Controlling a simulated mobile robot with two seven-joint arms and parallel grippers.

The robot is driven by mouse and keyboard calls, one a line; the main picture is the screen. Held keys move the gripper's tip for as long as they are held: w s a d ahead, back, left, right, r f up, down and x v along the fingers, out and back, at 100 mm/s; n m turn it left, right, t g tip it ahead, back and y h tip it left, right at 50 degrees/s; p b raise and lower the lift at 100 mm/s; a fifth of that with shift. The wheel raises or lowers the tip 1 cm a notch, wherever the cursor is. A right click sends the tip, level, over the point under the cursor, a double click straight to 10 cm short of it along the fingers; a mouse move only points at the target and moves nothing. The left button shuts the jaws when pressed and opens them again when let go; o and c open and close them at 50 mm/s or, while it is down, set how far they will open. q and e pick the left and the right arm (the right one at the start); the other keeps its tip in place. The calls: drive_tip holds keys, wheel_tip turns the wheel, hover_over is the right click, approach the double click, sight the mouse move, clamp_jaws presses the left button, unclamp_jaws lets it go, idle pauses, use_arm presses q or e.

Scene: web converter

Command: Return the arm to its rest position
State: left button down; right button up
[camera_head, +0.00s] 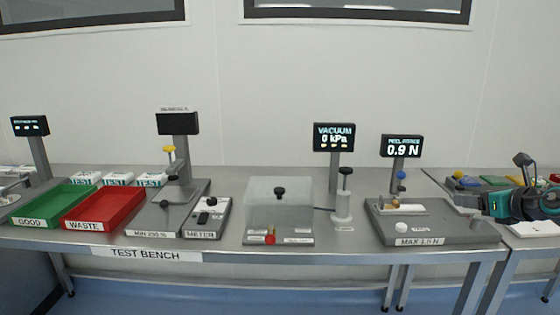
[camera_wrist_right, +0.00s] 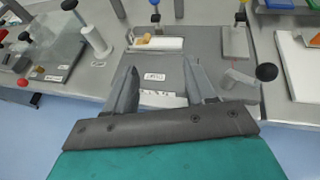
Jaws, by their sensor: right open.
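My right arm (camera_head: 520,205) comes in from the right edge in the head view. Its gripper (camera_head: 462,203) is over the right end of the peel-force station (camera_head: 440,232). In the right wrist view the two grey fingers of the gripper (camera_wrist_right: 161,70) are spread apart with nothing between them. Below them lies the grey station plate with its label. My left gripper is not in view.
The peel display (camera_head: 401,146) reads 0.9 N and the vacuum display (camera_head: 334,136) reads 0 kPa. A clear chamber (camera_head: 279,203), a red WASTE tray (camera_head: 104,206) and a green GOOD tray (camera_head: 52,205) stand further left. A second table adjoins at right.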

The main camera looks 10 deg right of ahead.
drive_tip(key=s+a+f+m+y, duration=0.15)
drive_tip(key=a+f+m, duration=0.35)
drive_tip(key=a, duration=0.5)
drive_tip(key=s+a+f+m+y, duration=0.1)
drive_tip(key=a+f+m+y, duration=0.15)
drive_tip(key=a+f, duration=0.65)
drive_tip(key=s+a+f+m+y, duration=0.15)
drive_tip(key=a+f+m, duration=0.3)
drive_tip(key=a, duration=0.65)
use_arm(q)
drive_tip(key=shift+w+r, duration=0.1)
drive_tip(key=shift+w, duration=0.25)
use_arm(e)
drive_tip(key=s+a+f+m+g+h, duration=0.1)
drive_tip(key=s+a+f+m, duration=0.4)
drive_tip(key=s+m, duration=0.5)
drive_tip(key=s+a+f+m+g+h, duration=0.1)
drive_tip(key=s+a+f+m+h, duration=0.2)
drive_tip(key=s+m, duration=0.7)
wheel_tip(320, 180, down, 4)
drive_tip(key=shift+s+a+f+m+g, duration=0.15)
drive_tip(key=shift+s+a+m+g, duration=0.15)
drive_tip(key=shift+a+m, duration=0.75)
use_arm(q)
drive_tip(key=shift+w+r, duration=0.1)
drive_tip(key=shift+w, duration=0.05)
use_arm(e)
drive_tip(key=shift+w, duration=0.1)
